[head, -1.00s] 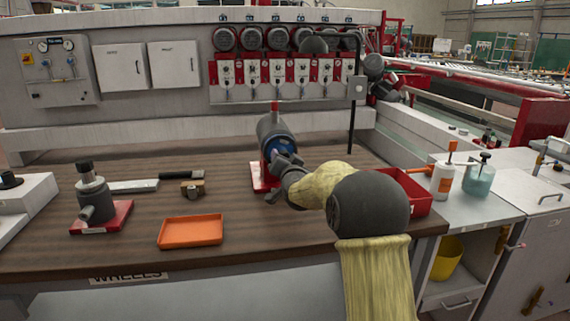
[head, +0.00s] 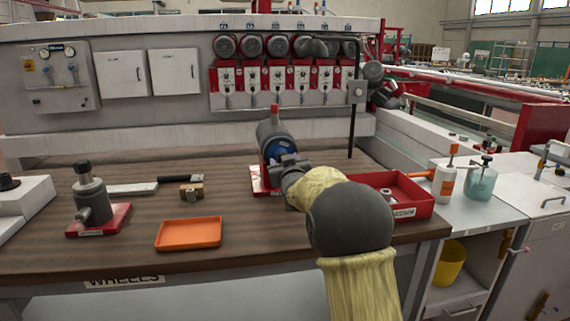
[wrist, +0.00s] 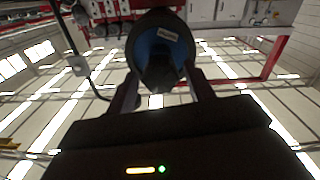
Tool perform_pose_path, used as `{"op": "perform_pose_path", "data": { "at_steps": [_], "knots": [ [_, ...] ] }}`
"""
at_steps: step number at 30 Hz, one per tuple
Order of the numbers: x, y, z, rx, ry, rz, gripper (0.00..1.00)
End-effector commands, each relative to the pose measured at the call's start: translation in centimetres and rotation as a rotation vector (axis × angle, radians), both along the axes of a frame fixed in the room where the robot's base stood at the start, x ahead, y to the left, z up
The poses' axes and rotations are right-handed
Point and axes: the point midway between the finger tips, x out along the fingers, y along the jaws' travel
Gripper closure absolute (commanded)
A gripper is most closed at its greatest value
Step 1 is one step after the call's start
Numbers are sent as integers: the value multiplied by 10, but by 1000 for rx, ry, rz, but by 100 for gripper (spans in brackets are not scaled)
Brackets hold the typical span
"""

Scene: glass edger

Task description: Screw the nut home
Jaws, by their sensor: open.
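A dark grey spindle unit (head: 270,131) stands on a red base (head: 258,182) on the bench, with a blue wheel (head: 281,144) on its near end. In the wrist view the blue wheel (wrist: 148,45) carries a small white label. A dark piece (wrist: 160,72) sits in front of the wheel, between my fingers; whether it is the nut or the spindle end I cannot tell. My gripper (head: 280,160) is at the front of the wheel. In the wrist view my gripper (wrist: 160,92) is open, one finger on each side of the dark piece; contact is unclear.
A red bin (head: 416,212) with a small grey ring (head: 387,195) is right of my arm. An orange tray (head: 189,234) lies front left. A second grey unit (head: 91,190) on a red base stands at far left. Wooden bench top (head: 240,205) is clear between tray and spindle.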

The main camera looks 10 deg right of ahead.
Motion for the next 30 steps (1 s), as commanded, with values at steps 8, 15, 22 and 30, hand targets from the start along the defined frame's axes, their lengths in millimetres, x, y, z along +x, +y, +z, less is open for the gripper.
{"op": "perform_pose_path", "data": {
  "at_steps": [8, 15, 22, 30],
  "knots": [
    [0, 0, 0, 1, 0, 0, 55],
    [0, 0, 0, 6, 0, 0, 88],
    [0, -1, -1, 242, -2, -1, 88],
    [0, -1, -3, 660, -5, -1, 88]
  ]
}}
